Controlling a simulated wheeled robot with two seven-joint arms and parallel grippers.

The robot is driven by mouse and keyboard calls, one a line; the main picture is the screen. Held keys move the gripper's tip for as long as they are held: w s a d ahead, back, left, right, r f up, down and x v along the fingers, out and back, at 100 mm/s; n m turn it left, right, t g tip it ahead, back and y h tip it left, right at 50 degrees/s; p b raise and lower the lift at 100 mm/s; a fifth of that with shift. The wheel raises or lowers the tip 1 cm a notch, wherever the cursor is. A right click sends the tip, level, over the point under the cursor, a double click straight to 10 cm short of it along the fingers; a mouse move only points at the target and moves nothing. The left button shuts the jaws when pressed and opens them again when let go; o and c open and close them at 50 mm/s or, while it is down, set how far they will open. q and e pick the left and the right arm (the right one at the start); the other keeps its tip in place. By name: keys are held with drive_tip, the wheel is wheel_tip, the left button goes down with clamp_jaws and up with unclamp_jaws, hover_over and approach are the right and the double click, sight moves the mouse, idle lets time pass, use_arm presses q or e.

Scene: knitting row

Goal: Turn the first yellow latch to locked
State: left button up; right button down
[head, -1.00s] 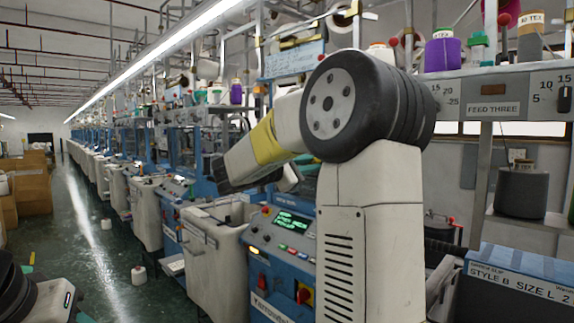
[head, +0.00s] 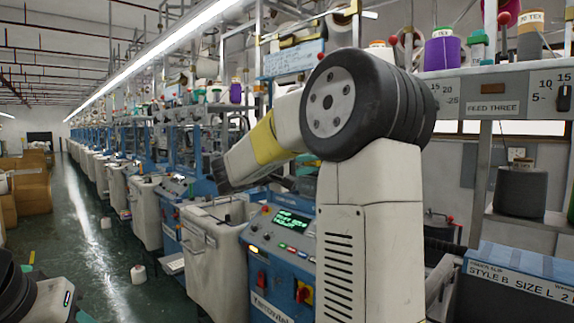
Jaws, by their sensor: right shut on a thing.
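No yellow latch can be clearly made out; it may be hidden behind my right arm. My right arm fills the middle of the head view and bends to the left over the row of knitting machines. The dark end at my right gripper (head: 220,172) is in front of a blue machine, above a white bin. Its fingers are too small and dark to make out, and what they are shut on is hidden. Part of my left arm shows at the bottom left, with its gripper out of view.
The near machine's control panel (head: 290,225) has a lit screen and a red-and-yellow switch (head: 304,292). A white bin (head: 212,262) stands left of it. A blue carton (head: 520,272) is at the lower right.

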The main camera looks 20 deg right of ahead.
idle(0.3)
drive_tip(key=c, duration=1.4)
unclamp_jaws()
drive_tip(key=shift+a, duration=0.1)
drive_tip(key=v, duration=0.7)
drive_tip(key=shift+s+a, duration=0.2)
drive_tip(key=shift+a, duration=0.1)
